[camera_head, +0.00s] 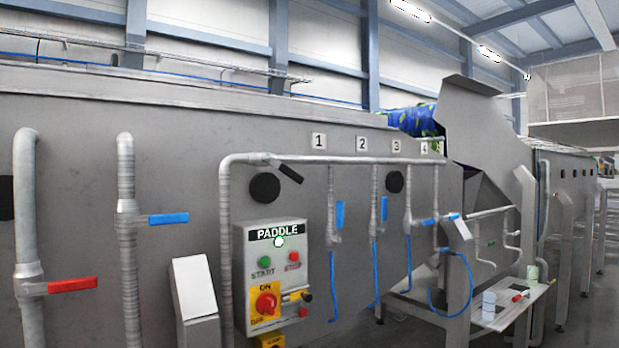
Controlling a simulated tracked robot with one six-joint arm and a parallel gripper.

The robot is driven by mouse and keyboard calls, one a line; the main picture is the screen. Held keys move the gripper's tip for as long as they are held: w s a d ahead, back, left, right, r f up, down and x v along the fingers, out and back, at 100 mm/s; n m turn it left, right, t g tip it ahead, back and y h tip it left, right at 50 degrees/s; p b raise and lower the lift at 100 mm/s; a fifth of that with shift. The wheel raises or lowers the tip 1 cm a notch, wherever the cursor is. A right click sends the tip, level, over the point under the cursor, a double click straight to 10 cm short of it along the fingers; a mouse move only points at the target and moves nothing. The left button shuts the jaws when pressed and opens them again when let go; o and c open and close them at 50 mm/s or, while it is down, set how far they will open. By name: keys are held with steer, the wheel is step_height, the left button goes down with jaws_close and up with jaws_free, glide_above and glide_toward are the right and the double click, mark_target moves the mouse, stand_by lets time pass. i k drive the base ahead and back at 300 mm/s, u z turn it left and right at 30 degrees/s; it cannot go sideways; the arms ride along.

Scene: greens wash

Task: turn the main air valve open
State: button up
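No label in view reads main air valve, so I cannot tell for sure which valve it is. A black lever (290,173) sits tilted down to the right at the left end of a horizontal grey pipe (345,160), which feeds several thin drops with blue handles. The first two blue handles (340,214) and (384,208) hang along their drops; the ones further right (428,221) stick out sideways. On thicker pipes at left, a blue lever (168,219) and a red lever (73,285) both stand crosswise to their pipes. My gripper is not in view.
A PADDLE control box (277,275) with a red rotary switch (267,303) and buttons is on the steel wall below the pipe. A slanted grey post (194,290) stands left of it. A small shelf (500,312) with containers juts out at right. Blue hoses hang below the drops.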

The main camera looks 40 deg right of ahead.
mark_target(272, 161)
steer(key=u, duration=0.05)
steer(key=k, duration=0.15)
steer(key=z, duration=0.35)
steer(key=i, duration=1)
